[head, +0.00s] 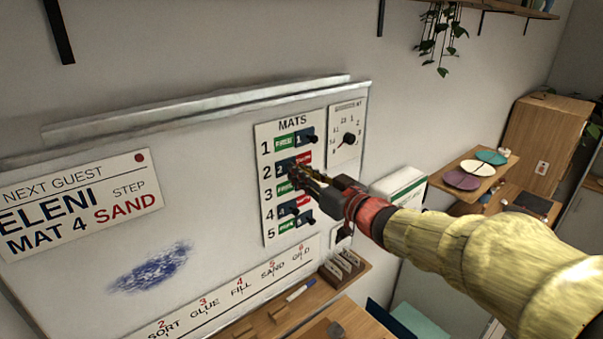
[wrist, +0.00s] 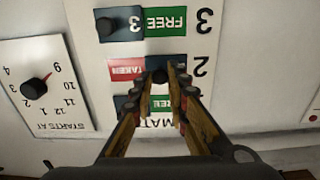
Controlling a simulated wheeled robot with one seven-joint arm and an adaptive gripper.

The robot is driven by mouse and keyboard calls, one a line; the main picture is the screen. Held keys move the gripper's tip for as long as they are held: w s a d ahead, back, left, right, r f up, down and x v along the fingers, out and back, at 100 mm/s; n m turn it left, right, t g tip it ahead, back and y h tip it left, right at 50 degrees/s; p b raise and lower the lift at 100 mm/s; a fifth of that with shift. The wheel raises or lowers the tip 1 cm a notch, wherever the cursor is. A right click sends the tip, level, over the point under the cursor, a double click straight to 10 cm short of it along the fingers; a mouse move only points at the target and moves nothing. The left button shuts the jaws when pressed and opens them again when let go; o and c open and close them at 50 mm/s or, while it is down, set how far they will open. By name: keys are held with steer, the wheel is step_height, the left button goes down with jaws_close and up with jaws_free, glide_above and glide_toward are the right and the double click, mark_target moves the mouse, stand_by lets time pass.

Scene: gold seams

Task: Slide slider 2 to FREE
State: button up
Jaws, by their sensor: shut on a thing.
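The MATS board (head: 270,133) hangs on the whiteboard, with numbered rows of sliders. Slider 2 (head: 283,167) is a dark plate with a black knob. It sits at the left of its row in the head view, with the red TAKEN label (head: 305,157) showing to its right. The wrist view is upside down; there the knob of slider 2 (wrist: 160,76) lies between the fingertips and the TAKEN label (wrist: 127,69) is to its left. My gripper (wrist: 163,80) is shut on the knob. In the head view my gripper (head: 302,173) partly hides row 3.
Slider 1 (head: 307,138) and slider 3 (wrist: 120,27) are at the other end, with green FREE labels showing. Slider 4 (head: 288,210) shows red beside it. A dial panel (head: 347,120) is right of the board. A wooden ledge (head: 317,297) with card holders lies below.

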jaws_close()
stand_by(0.3)
steer(key=w+d, duration=0.1)
steer(key=w+d+p, duration=0.1)
steer(key=d, duration=0.1)
steer(key=w+d+p, duration=0.1)
steer(key=d, duration=0.1)
steer(key=shift+w+d, duration=0.2)
steer(key=shift+w, duration=0.1)
steer(key=shift+s+a+r, duration=0.1)
steer(key=shift+a, duration=0.05)
steer(key=o, duration=0.6)
jaws_free()
steer(key=shift+d, duration=0.2)
steer(key=shift+o, duration=0.2)
steer(key=shift+a, duration=0.1)
